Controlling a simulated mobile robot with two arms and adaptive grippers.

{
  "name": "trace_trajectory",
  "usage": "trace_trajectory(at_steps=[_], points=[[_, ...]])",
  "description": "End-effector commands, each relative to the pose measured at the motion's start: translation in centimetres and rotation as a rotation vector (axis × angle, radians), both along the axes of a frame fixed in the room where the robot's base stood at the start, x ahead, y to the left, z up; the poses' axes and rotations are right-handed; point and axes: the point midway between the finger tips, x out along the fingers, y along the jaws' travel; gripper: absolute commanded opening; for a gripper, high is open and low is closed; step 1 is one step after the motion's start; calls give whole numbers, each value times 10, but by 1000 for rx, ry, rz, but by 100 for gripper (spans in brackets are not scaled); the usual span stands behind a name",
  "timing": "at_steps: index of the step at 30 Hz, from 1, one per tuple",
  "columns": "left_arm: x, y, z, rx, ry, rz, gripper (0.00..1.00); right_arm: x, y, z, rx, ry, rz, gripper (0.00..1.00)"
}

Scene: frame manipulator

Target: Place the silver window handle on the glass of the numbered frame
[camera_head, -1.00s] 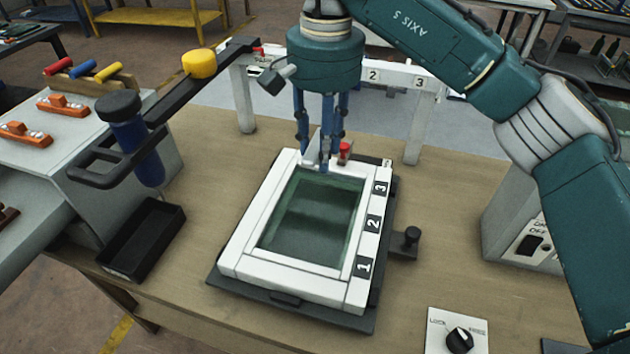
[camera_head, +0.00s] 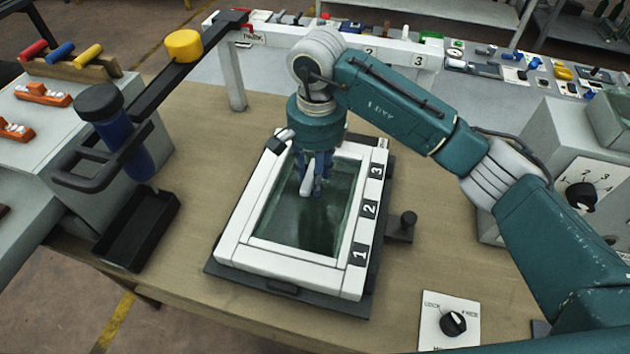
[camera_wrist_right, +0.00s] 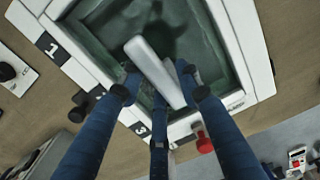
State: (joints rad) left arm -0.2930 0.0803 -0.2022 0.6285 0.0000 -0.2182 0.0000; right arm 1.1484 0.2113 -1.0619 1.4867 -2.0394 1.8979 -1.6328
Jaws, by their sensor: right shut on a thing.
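The white numbered frame (camera_head: 290,266) lies on a dark base on the wooden table, with labels 1, 2 and 3 along its right side. Its dark green glass (camera_head: 325,228) fills the middle. My right gripper (camera_head: 315,186) points down over the upper part of the glass, shut on the silver window handle (camera_head: 305,184). In the right wrist view the pale handle (camera_wrist_right: 150,64) is held between the blue fingers (camera_wrist_right: 160,88) and lies over the glass (camera_wrist_right: 205,50). I cannot tell whether the handle touches the glass. My left gripper is not in view.
A black lever with a yellow knob (camera_head: 183,46) and a blue cylinder (camera_head: 128,135) stand at the left, above a black tray (camera_head: 136,230). A black side knob (camera_head: 408,220) sits right of the frame. A rotary lock switch (camera_head: 453,322) is at the front right.

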Motion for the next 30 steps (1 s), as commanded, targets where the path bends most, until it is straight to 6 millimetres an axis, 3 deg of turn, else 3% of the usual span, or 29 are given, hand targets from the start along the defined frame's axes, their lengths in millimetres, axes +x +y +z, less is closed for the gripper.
trace_trajectory(at_steps=[4,12,22,23,25,30], points=[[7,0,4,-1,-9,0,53,0,0,-9,0,1,1,5],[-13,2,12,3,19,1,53,-1,0,-41,0,1,1,5],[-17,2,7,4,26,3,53,0,0,-46,0,-2,2,5],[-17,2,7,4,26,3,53,0,0,-45,0,-1,2,37],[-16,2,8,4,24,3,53,0,0,-45,1,-1,1,51],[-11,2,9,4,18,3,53,0,0,-45,1,-1,1,52]])
